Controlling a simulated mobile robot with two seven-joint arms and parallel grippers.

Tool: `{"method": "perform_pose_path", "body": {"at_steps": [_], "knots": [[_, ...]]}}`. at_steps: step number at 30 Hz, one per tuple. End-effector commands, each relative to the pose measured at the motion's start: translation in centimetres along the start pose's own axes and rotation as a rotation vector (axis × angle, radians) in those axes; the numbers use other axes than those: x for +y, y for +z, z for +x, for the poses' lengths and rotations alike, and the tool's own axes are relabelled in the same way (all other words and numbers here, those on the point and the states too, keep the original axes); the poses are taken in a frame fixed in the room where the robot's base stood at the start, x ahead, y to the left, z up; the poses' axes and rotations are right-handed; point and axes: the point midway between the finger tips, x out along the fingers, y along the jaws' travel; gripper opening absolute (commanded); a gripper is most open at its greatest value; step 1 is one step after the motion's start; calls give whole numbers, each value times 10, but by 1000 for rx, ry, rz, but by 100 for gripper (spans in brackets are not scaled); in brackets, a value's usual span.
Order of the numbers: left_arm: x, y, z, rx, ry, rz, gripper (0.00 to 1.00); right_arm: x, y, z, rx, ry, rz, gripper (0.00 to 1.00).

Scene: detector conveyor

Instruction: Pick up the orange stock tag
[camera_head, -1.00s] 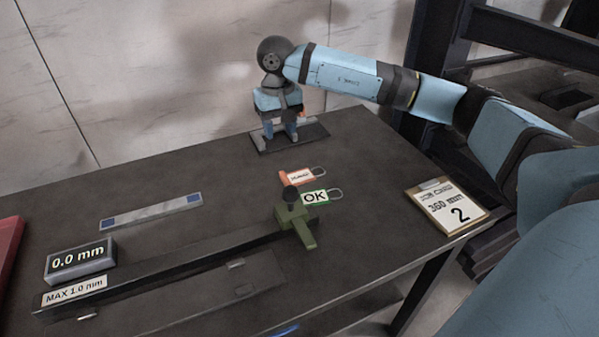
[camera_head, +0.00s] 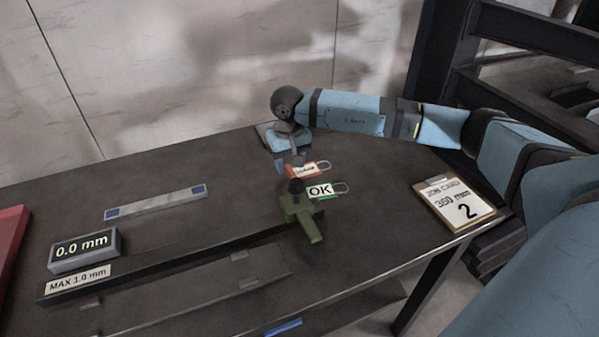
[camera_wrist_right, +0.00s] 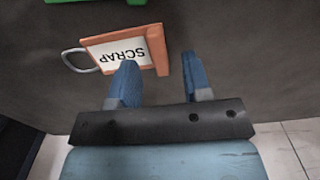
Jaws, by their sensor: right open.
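The orange tag (camera_head: 307,169) lies flat on the dark table, with a white label and a wire loop on its right end in the head view. In the right wrist view the same orange tag (camera_wrist_right: 130,48) shows a label reading "SCRAP" upside down, with its thick orange end near the gap between my fingers. My right gripper (camera_head: 291,162) is open and empty, low beside the left end of the tag. Its two blue fingertips (camera_wrist_right: 158,72) also show in the wrist view; the left one overlaps the tag's near edge. My left gripper is out of view.
A green OK tag (camera_head: 321,190) lies just in front of the orange one, beside an olive-green clamp-like block (camera_head: 301,212) on a dark rail. A clipboard card (camera_head: 454,204) lies to the right. A display box (camera_head: 85,250) stands at the left.

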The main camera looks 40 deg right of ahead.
Motion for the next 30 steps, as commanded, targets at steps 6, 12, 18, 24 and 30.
{"method": "perform_pose_path", "body": {"at_steps": [6, 12, 18, 24, 30], "knots": [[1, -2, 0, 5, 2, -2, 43, -1, 0, 14, 1, -1, 0, 45], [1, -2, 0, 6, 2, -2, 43, 0, 0, 14, 1, -1, 0, 24], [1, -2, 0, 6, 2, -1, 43, 0, 0, 14, 1, -1, 0, 0], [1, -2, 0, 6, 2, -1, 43, 0, 0, 13, 1, -1, 0, 0], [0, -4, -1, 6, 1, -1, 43, 0, -1, 3, 2, -2, 0, 0]]}}
